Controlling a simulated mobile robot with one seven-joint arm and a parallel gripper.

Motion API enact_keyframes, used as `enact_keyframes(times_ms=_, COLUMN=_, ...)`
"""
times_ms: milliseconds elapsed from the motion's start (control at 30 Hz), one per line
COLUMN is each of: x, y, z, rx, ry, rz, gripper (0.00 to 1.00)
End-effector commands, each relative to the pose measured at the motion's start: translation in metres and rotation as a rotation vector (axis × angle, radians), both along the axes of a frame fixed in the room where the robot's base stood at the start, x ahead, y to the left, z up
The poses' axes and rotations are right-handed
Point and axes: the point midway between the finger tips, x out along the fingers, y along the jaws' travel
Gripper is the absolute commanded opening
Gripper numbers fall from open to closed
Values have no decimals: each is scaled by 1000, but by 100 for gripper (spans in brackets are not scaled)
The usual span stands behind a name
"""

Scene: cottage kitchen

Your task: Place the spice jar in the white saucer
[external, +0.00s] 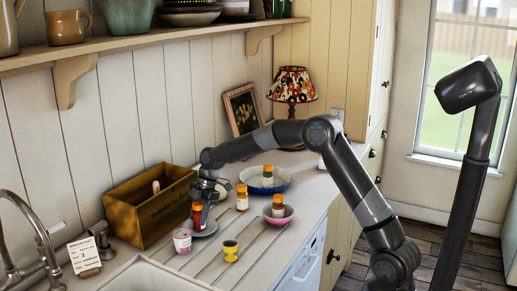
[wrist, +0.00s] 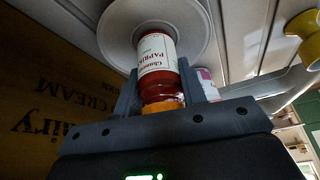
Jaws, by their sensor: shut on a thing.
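The spice jar (wrist: 157,58) has red contents, an orange cap and a white label reading paprika. My gripper (external: 200,203) is shut on it, with one finger on each side in the wrist view. The jar (external: 197,211) is upright over the white saucer (external: 209,230). In the wrist view its base lies within the middle of the saucer (wrist: 190,20). I cannot tell whether the base touches the saucer or is just above it. My gripper hides part of the jar's upper end in the external view.
A wooden crate (external: 130,222) stands close left of the saucer. A yogurt cup (external: 182,241) and yellow egg cup (external: 230,251) are in front. Other jars stand on the counter (external: 242,199), in a pink bowl (external: 285,212) and in a blue dish (external: 280,183).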

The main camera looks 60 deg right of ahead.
Motion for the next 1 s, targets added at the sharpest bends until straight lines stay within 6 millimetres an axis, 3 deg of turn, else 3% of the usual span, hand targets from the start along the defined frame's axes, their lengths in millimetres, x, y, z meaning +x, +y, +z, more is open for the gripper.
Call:
enact_keyframes(times_ms=267, x=0, y=0, z=-2, rx=0, ry=0, rz=0, gripper=12)
enact_keyframes(times_ms=300, x=0, y=0, z=-2, rx=0, ry=-1, rz=0, gripper=40)
enact_keyframes(times_ms=533, x=0, y=0, z=-2, rx=0, ry=0, rz=0, gripper=59)
enact_keyframes(times_ms=833, x=0, y=0, z=1, rx=0, ry=-1, rz=1, gripper=59)
enact_keyframes(times_ms=1000, x=-2, y=-9, z=22, rx=-1, ry=-3, rz=0, gripper=59)
